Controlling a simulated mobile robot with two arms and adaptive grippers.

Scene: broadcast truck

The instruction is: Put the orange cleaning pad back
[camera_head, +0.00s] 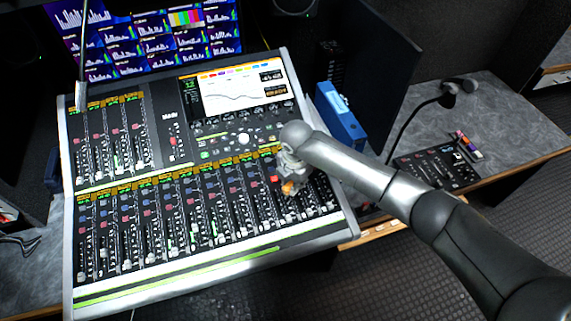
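My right gripper (287,178) is at the end of the arm that comes in from the right. It points down over the right part of the mixing console's lower fader bank. A small orange patch (288,187) shows at its fingertips and may be the orange cleaning pad. The fingers are small and partly hidden by my own wrist, so I cannot tell whether they are shut on it. No other clear orange pad shows. My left gripper is not in view.
The large mixing console (180,259) fills the middle, with a lit screen (240,88). Behind it stand a monitor wall (150,38) and a dark panel (375,60). A blue box (340,117), a gooseneck microphone (449,95) and a small control panel (425,168) stand on the right desk.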

